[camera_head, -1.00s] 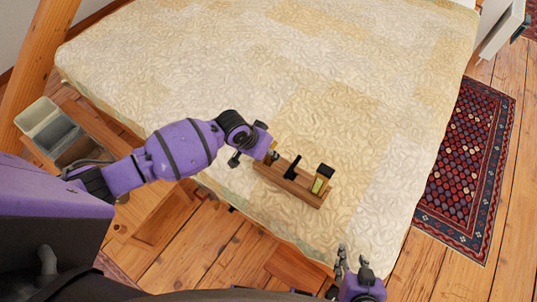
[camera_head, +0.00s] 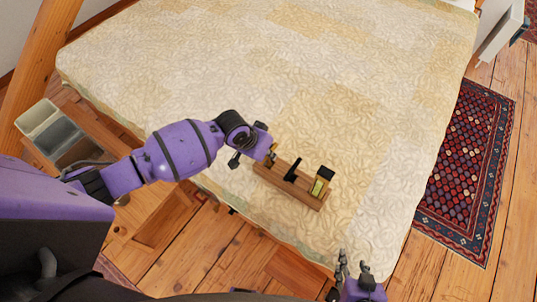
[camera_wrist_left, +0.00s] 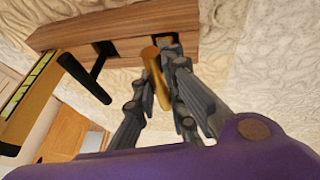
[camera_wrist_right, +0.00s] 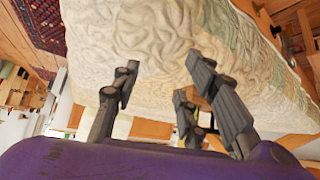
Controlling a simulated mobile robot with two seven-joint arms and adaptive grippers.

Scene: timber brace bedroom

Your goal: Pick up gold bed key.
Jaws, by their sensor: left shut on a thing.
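The gold bed key, a gold rod (camera_wrist_left: 155,70), is between the fingers of my left gripper (camera_wrist_left: 158,82) in the left wrist view. The gripper is shut on it, at the left end of a wooden block (camera_head: 288,186) on the bed. In the head view only a bit of gold shows by my left gripper (camera_head: 270,152). Whether the key is still in its slot, I cannot tell. A black piece (camera_head: 292,170) stands mid-block, and a gold piece with a black top (camera_head: 321,183) stands at its right end. My right gripper (camera_head: 347,268) is open and empty near the bed's front edge.
The bed (camera_head: 270,70) has a cream quilt, bare around the block. A box with compartments (camera_head: 60,130) stands at the left beside a timber post (camera_head: 38,55). A patterned rug (camera_head: 465,170) lies on the wooden floor at the right.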

